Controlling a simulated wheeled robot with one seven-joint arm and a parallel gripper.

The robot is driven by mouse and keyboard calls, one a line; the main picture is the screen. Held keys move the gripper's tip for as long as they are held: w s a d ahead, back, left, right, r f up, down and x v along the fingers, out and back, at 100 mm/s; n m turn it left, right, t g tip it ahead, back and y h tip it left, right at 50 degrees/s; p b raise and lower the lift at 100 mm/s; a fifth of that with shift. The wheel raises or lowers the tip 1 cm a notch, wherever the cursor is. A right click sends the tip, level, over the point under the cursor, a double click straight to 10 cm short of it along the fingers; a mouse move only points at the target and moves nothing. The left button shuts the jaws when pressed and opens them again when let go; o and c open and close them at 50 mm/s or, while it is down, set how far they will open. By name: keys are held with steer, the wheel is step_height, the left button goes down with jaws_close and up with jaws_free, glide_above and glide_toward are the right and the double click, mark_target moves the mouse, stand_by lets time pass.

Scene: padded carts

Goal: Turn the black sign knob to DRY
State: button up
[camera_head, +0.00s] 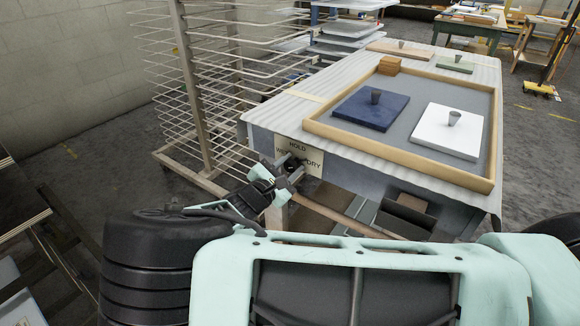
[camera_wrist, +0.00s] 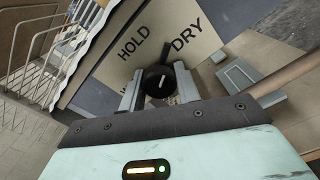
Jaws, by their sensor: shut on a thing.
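The black sign knob (camera_wrist: 153,79) sits on a cream sign plate (camera_wrist: 158,42) lettered HOLD and DRY, with a third word mostly hidden in the wrist view. In the head view the sign plate (camera_head: 312,162) is on the cart's near end face, with HOLD at top, WET at left and DRY at right. My gripper (camera_wrist: 158,88) has one finger on each side of the knob and is shut on it. In the head view my gripper (camera_head: 290,176) partly covers the knob.
A padded cart (camera_head: 270,112) carries a wooden-rimmed tray (camera_head: 399,152) with a blue board (camera_head: 352,112) and a white board (camera_head: 432,137). A wire drying rack (camera_head: 188,80) stands left of the cart. Bare floor lies right of the cart.

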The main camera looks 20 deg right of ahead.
steer(key=o, duration=1)
steer(key=shift+c, duration=0.2)
steer(key=b+v, duration=0.1)
steer(key=v, duration=1.6)
steer(key=shift+s+a, duration=0.15)
